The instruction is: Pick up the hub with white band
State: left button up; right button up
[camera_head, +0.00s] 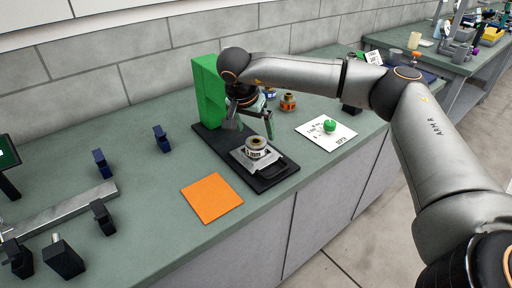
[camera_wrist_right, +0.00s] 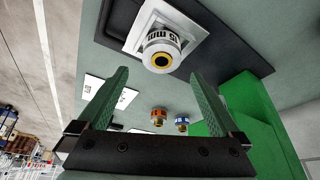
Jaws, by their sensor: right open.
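The hub with white band (camera_head: 256,147) sits upright on a pale square plate (camera_head: 241,158) on the black base. In the right wrist view this hub (camera_wrist_right: 162,50) shows its brass-coloured centre and dark printing on the white band. My right gripper (camera_head: 252,124) is open and empty, behind and above the hub beside the green upright. In the wrist view its two green fingers (camera_wrist_right: 159,76) stand wide apart with the hub beyond their tips, not touching it. My left gripper is in neither view.
A green upright (camera_head: 207,92) stands at the back of the black base (camera_head: 272,178). A hub with an orange band (camera_head: 288,102) and one with a blue band (camera_wrist_right: 181,124) stand nearby. An orange square (camera_head: 211,198) and a white card with a green knob (camera_head: 329,126) flank the base.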

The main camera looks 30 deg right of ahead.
aim_at(257, 140)
jog(key=x, duration=0.4)
jog(key=shift+f, duration=0.4)
jog(key=shift+a, duration=0.1)
grip_shut()
dwell(0.4)
jog(key=shift+w+r, duration=0.1)
jog(key=shift+r, duration=0.05)
